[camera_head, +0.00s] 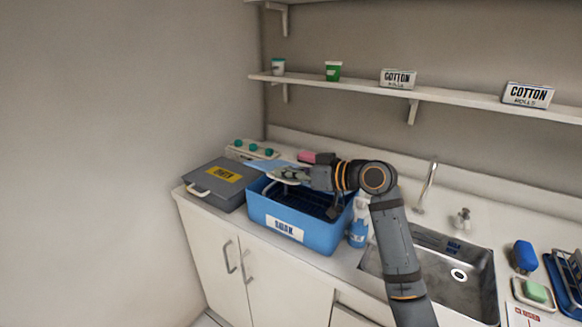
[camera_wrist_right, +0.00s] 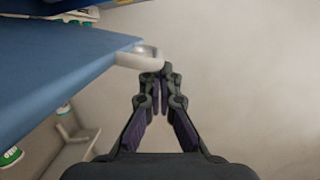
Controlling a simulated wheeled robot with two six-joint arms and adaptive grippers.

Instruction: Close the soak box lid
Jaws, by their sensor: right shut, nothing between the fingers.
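The blue soak box (camera_head: 291,237) stands open on the counter, its label on the front and a dark rack inside. Its lid (camera_head: 262,164) appears as a light blue panel raised at the back, partly hidden by my right gripper. In the right wrist view the blue lid (camera_wrist_right: 55,75) fills the left side, with a pale handle (camera_wrist_right: 140,56) at its edge. My right gripper (camera_head: 279,175) is above the box opening. Its closed, empty fingertips (camera_wrist_right: 161,75) are close to the handle; I cannot tell whether they touch. My left gripper is out of view.
A grey case (camera_head: 222,184) with a yellow label sits left of the box. A blue bottle (camera_head: 358,234) stands close to its right side, before the metal sink (camera_head: 440,275). A shelf (camera_head: 440,97) with cups and cotton boxes runs above.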

